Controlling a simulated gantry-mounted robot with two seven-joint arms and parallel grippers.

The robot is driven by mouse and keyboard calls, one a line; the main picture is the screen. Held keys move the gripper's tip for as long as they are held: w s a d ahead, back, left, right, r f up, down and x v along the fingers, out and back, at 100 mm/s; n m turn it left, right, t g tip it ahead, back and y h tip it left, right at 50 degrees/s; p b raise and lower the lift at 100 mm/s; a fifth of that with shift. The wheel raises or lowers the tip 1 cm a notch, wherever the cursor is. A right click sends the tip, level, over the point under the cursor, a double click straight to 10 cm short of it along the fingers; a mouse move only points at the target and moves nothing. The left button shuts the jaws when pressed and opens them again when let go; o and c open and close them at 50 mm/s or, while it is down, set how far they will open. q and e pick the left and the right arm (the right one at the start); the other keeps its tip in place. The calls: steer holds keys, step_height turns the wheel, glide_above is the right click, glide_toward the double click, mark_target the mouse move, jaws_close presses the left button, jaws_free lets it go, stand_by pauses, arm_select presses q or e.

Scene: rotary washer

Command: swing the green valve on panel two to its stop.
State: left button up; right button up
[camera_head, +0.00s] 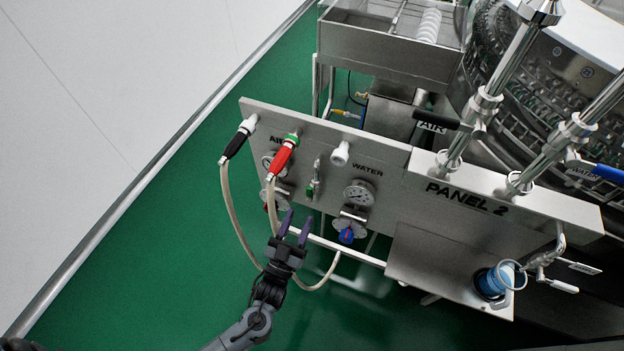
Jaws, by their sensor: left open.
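The steel panel marked PANEL 2 (395,200) runs from the upper left to the right of the head view. A small valve with a green part (311,189) sits on it between the AIR and WATER sections; its handle position is too small to tell. My left gripper (292,221) has two purple fingertips, spread apart and empty. In the picture it is just below and left of the green valve, with no contact visible. My right gripper is not in view.
A hose with a black connector (236,142) and a red connector (284,156) loops down behind my left gripper. The water gauge (358,193) and a blue knob (346,236) are right of it. A steel shelf (430,265) holds a blue cup (492,281). Green floor is open at left.

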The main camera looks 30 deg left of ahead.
mark_target(308, 193)
arm_select(q)
steer(key=x, duration=1)
steer(key=shift+w+r+b, duration=0.3)
steer(key=shift+b, duration=0.1)
jaws_close()
